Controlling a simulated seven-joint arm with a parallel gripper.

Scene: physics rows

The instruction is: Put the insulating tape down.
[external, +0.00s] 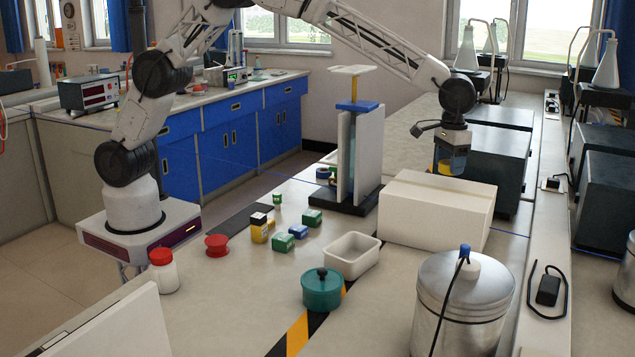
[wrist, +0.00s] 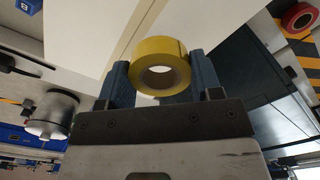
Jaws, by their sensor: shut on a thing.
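The insulating tape is a yellow roll (wrist: 160,50), seen between the blue-grey fingertips of my gripper (wrist: 157,72) in the wrist view. The fingers are shut on its outer sides, and the hole of the roll faces the camera. In the external view my gripper (external: 452,160) hangs above the back right part of the large white box (external: 428,222). A bit of the yellow roll (external: 443,168) shows below the fingers there. The tape appears to be above the box top, but the exact gap is hard to tell.
A white tray (external: 352,266), a teal pot (external: 322,292) and a metal canister (external: 462,310) stand in front of the box. A tall panel stand (external: 360,150) is left of it, dark equipment (external: 497,165) behind it. Several small boxes lie further left.

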